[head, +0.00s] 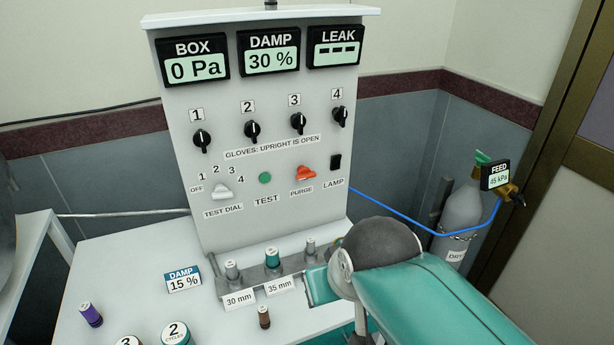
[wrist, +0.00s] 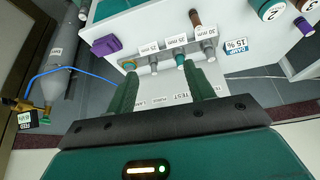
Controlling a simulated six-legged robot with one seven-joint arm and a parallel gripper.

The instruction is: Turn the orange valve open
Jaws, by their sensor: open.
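The orange valve (head: 305,173) is a small orange knob above the PURGE label on the upright grey panel (head: 215,130) in the head view. Its pointer lies roughly sideways, slightly tilted. My gripper (wrist: 160,72) is open in the wrist view, with two teal fingers apart and nothing between them. The wrist view is upside down. Panel lettering, including TEST, shows between the fingers. The orange valve is not visible there, probably hidden behind the gripper's dark body. In the head view my teal arm fills the lower right, and the fingertips cannot be made out.
A vial rack (head: 272,272) stands on the white bench at the panel's foot. A green TEST button (head: 265,178), a lamp switch (head: 336,161) and a white test dial (head: 221,191) flank the valve. A grey gas cylinder (head: 463,215) stands at right with a blue hose (head: 400,227).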

